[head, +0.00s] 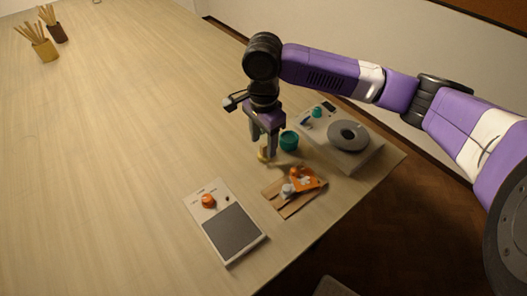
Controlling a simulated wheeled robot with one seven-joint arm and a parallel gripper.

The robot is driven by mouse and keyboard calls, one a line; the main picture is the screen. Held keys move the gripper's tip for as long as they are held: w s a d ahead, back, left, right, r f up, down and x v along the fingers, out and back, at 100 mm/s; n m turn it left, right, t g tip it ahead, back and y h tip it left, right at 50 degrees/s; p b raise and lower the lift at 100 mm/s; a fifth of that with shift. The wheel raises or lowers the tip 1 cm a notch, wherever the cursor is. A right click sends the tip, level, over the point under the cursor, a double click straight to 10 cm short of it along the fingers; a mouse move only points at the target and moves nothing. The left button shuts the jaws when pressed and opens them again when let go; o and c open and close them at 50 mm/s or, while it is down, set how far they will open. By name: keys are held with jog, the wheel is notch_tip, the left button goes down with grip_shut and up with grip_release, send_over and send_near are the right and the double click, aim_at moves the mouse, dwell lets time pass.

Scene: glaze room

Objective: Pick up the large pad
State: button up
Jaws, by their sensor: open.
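My gripper (268,152) points down above the table's right part, its fingers apart. A small pale-yellow piece (263,155) shows at its fingertips, partly hidden; I cannot tell whether they touch it. A white device (196,206) with an orange knob (208,201) lies below and left of the gripper and bears a dark grey rectangular pad (231,230). A grey disc (348,135) lies on another white device (352,163) to the right. I cannot tell for certain which thing is the large pad.
A teal cup (289,141) stands close right of the gripper. A wooden board (285,205) below it bears an orange part (303,180) and a small whitish piece (287,190). Two holders (45,51) (57,33) with sticks stand far left. The table's left and middle are clear.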

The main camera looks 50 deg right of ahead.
aim_at(264, 145)
jog(key=shift+s+f, duration=0.1)
jog(key=shift+f, duration=1.6)
grip_shut()
jog(key=shift+r, duration=0.1)
